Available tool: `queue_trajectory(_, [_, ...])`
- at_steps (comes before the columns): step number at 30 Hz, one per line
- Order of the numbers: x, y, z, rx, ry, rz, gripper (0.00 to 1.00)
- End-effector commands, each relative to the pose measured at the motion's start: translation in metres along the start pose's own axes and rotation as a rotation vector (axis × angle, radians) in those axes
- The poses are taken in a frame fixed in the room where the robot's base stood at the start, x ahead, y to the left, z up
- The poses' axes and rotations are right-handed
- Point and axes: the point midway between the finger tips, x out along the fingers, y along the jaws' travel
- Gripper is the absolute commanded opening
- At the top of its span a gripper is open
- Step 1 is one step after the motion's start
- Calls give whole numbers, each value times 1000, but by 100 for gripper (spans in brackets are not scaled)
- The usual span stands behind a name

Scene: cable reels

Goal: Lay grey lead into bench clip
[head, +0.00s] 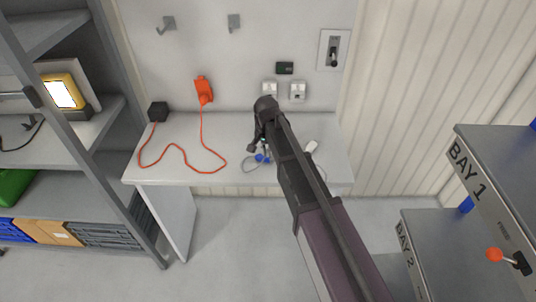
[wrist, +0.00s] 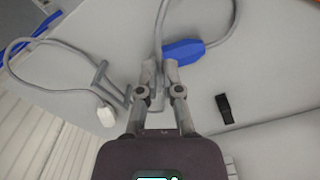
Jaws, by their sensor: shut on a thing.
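My gripper (wrist: 159,72) is shut on the grey lead (wrist: 160,22), which runs up from the fingertips in the wrist view. In the head view my gripper (head: 261,143) is low over the workbench, partly hidden by my arm. The lead's loop (head: 249,165) shows left of it. A blue connector body (wrist: 184,50) lies just right of the fingertips, with grey cable beyond it. A grey pronged piece (wrist: 108,82), possibly the bench clip, stands close left of the fingers. I cannot tell whether the lead touches it. A white plug (wrist: 105,116) ends the grey cable at left.
The bench (head: 180,128) holds an orange lead (head: 190,160) on its left, running to an orange plug (head: 204,90) on the wall. White sockets (head: 298,91) are behind. Shelving (head: 85,130) stands left and bay units (head: 490,165) right. A black piece (wrist: 224,108) lies right of the fingers.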

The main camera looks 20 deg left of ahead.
Motion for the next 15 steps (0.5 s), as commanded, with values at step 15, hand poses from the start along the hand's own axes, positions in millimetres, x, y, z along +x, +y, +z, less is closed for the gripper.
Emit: queue_trajectory(15, [0, -23, -20, 74, 0, 0, 0])
